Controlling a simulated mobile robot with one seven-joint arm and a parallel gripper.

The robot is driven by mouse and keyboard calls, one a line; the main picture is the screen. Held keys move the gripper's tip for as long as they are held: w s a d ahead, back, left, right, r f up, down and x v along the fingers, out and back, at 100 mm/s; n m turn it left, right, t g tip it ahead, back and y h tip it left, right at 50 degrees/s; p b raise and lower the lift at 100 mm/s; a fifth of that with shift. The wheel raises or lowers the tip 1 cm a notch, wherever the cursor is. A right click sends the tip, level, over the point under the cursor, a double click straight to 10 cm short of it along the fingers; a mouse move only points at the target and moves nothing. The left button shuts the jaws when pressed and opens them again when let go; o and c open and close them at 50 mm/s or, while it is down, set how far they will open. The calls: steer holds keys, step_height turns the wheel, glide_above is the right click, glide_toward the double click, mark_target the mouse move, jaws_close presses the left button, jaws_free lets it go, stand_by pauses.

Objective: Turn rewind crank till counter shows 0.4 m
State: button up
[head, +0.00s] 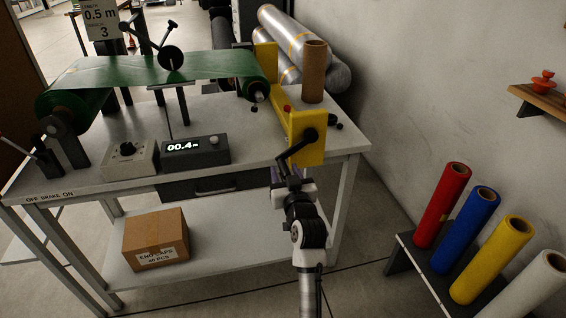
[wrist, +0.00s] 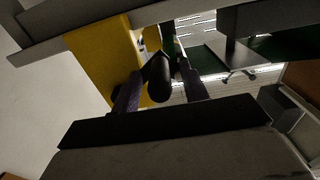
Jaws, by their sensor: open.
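The counter (head: 196,151) on the bench reads 00.4 m. The black rewind crank (head: 298,146) is on the front of the yellow bracket (head: 307,152) at the bench's right end, its arm slanting down to the left. My gripper (head: 282,172) is just below the crank's lower end. In the wrist view my gripper (wrist: 160,90) is open, with the dark crank handle (wrist: 160,82) showing between its two fingers. I cannot tell whether either finger touches the handle. Green film (head: 190,69) runs from the left roll to the right roll.
A grey knob box (head: 130,158) stands left of the counter. A cardboard tube (head: 314,70) stands behind the yellow bracket. A carton (head: 155,240) sits on the lower shelf. Coloured rolls (head: 442,204) stand on a low rack at right. The floor between bench and rack is clear.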

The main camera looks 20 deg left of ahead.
steer(key=shift+x, duration=1.45)
steer(key=shift+c, duration=0.3)
jaws_close()
